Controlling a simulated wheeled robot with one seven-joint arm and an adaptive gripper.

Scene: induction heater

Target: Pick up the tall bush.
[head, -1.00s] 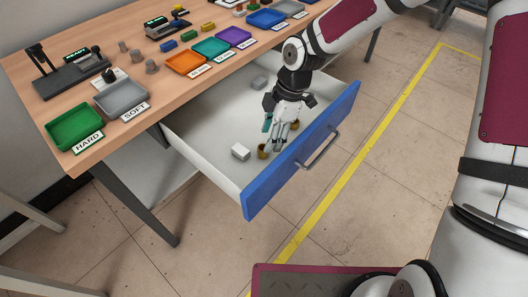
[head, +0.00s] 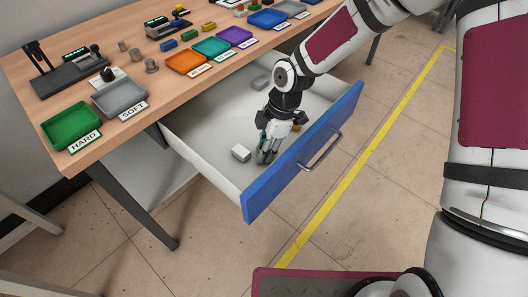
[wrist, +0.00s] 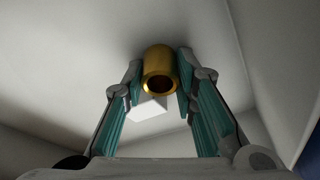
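In the wrist view a gold hollow bush (wrist: 159,66) lies between the fingertips of my gripper (wrist: 161,82), with its open end towards the camera. A fingertip is close on each side of it; I cannot tell whether they touch it or grip it. In the head view my gripper (head: 266,158) reaches down into the open drawer near its blue front and hides this bush. Another gold-brown piece (head: 297,127) shows behind my gripper, partly covered. I cannot compare the two heights.
A white block (head: 241,152) lies just left of my gripper and also shows behind the bush in the wrist view (wrist: 148,109). A grey block (head: 261,82) lies farther back. The drawer's blue front (head: 300,158) stands close on the right. Drawer floor to the left is clear.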

